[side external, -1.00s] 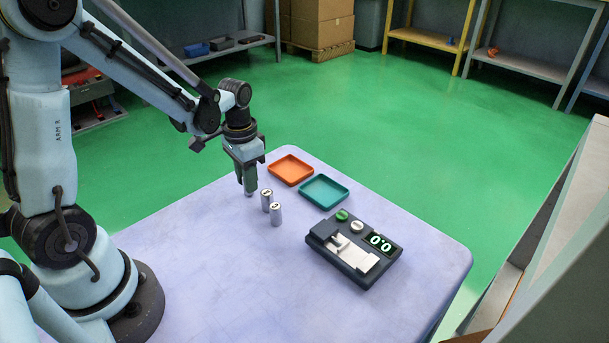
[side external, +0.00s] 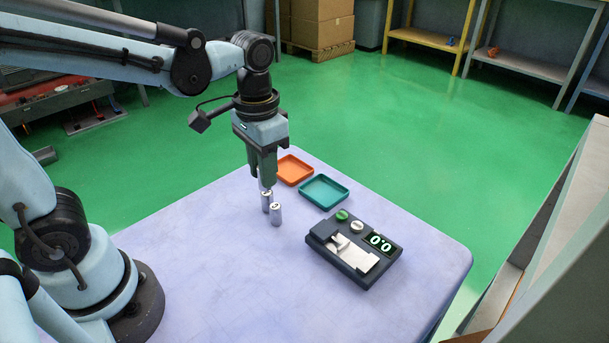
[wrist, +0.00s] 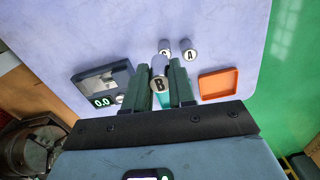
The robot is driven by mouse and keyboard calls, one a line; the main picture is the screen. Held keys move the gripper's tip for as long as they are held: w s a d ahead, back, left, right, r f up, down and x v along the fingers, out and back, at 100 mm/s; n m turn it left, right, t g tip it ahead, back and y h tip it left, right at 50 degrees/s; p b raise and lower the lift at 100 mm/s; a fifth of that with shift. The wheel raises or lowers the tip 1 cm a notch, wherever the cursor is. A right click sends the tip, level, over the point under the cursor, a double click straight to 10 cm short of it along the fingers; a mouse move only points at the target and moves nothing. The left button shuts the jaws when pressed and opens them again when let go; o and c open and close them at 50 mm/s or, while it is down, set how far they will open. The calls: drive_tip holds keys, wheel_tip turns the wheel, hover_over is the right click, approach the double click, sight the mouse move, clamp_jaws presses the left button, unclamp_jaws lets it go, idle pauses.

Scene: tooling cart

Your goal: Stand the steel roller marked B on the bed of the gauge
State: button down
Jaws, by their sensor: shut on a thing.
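My gripper (side external: 264,182) is shut on steel roller B (wrist: 158,80), whose marked end faces the camera in the wrist view. The fingers largely hide this roller in the side view. Two other steel rollers stand upright on the cart top, just below the gripper in the side view: a nearer one (side external: 277,215) and a farther one (side external: 266,202). One is marked A (wrist: 189,52); the other's mark is hard to read. The gauge (side external: 319,238) is a dark block with a pale bed (side external: 358,254) and a lit display reading zeros. Its bed is empty.
An orange tray (side external: 309,178) and a teal tray (side external: 344,202), both empty, lie beyond the rollers. The gauge has a green button (side external: 341,215) and a pale knob (side external: 357,227). The cart top (side external: 220,270) is clear in front.

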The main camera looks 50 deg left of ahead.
drive_tip(key=s+d+r, duration=0.1)
drive_tip(key=s+d, duration=0.1)
drive_tip(key=d, duration=0.9)
drive_tip(key=s+d+r, duration=0.2)
drive_tip(key=d, duration=1)
hover_over(354, 255)
wheel_tip(354, 255, down, 7)
drive_tip(key=shift+f, duration=2.1)
drive_tip(key=shift+f, duration=0.15)
drive_tip(key=c, duration=0.9)
unclamp_jaws()
drive_tip(key=shift+c, duration=0.2)
